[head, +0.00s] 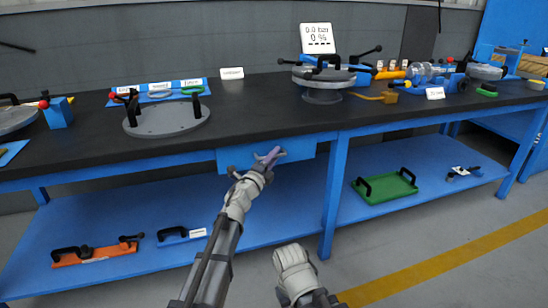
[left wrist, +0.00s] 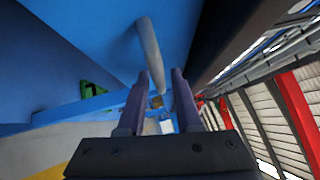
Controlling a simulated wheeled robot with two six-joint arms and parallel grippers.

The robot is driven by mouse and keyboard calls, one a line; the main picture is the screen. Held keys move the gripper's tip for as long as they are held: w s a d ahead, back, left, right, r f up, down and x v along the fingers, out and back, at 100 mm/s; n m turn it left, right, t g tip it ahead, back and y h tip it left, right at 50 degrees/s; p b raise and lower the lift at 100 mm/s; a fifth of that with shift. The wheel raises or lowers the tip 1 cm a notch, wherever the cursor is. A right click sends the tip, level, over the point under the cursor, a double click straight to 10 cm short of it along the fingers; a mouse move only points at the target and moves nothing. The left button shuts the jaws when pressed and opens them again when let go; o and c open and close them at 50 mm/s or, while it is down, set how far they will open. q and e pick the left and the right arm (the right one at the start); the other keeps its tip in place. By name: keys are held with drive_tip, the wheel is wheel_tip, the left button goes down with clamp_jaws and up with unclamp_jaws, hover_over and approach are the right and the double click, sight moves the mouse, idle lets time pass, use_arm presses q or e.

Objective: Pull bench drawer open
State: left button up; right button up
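The bench drawer (head: 236,158) is a blue box front under the black worktop, left of the middle leg; it looks closed. My left gripper (head: 273,155) is in front of the drawer's right part and hides its handle in the head view. In the left wrist view the handle (left wrist: 148,42) is a grey bar on the blue front. The purple fingers of my left gripper (left wrist: 161,78) are apart, with the bar's lower part in the gap between them. I cannot tell whether they touch it. My right arm shows at the bottom of the head view, its fingers unseen.
The worktop (head: 258,112) carries a grey flanged lid (head: 166,118), a round vessel (head: 322,80) and a display (head: 317,38). The lower shelf (head: 200,215) holds an orange tool (head: 95,254) and a green handled plate (head: 385,187). The floor in front is clear.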

use_arm(q)
clamp_jaws()
idle(1.1)
